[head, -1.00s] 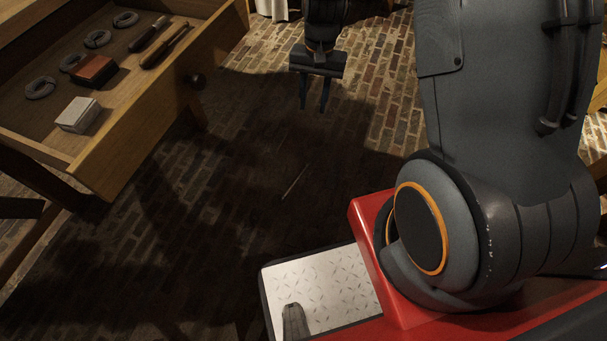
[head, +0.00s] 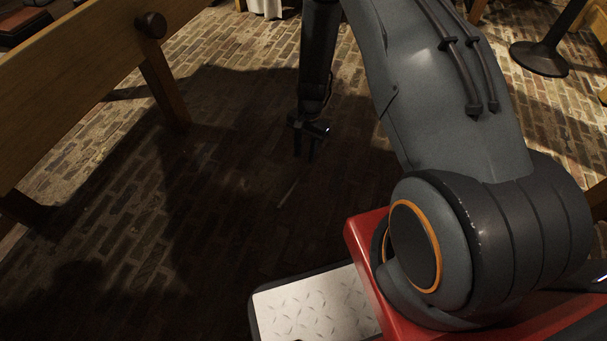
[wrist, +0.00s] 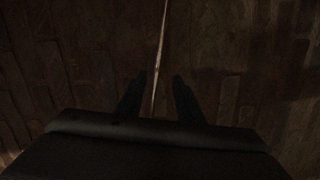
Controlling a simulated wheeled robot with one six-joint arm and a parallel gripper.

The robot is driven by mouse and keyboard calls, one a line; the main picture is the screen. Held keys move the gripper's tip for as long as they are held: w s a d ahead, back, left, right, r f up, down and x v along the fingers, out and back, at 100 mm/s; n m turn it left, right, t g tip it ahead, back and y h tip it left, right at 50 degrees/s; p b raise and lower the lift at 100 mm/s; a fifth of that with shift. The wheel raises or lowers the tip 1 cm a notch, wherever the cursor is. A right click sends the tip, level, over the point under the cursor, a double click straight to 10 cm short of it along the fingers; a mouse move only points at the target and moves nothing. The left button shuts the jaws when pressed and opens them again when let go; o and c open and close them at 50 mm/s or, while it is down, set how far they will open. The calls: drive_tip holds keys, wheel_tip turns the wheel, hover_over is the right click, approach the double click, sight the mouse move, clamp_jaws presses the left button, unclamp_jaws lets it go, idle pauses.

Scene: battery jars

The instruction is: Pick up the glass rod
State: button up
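The glass rod (head: 288,193) is a thin pale stick lying on the dark brick floor, in shadow, near the middle of the head view. In the wrist view the rod (wrist: 160,50) runs from the top edge down between my fingers. My gripper (head: 304,156) points down above the floor, just beyond the rod in the head view. It also shows in the wrist view (wrist: 159,88), with its two fingers apart and a clear gap on each side of the rod. The rod's near end is hidden by the gripper body or not clear.
My red base with a metal plate is at the lower right. A dark round stand (head: 540,58) is at the upper right. The floor around the rod is clear.

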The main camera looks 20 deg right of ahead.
sight(304, 171)
drive_tip(key=f+b, duration=0.1)
drive_tip(key=f, duration=0.1)
drive_tip(key=f+b, duration=0.2)
drive_tip(key=f, duration=0.1)
drive_tip(key=s+f+b, duration=0.1)
drive_tip(key=f, duration=0.1)
drive_tip(key=shift+a+f, duration=0.15)
drive_tip(key=shift+a, duration=0.05)
clamp_jaws()
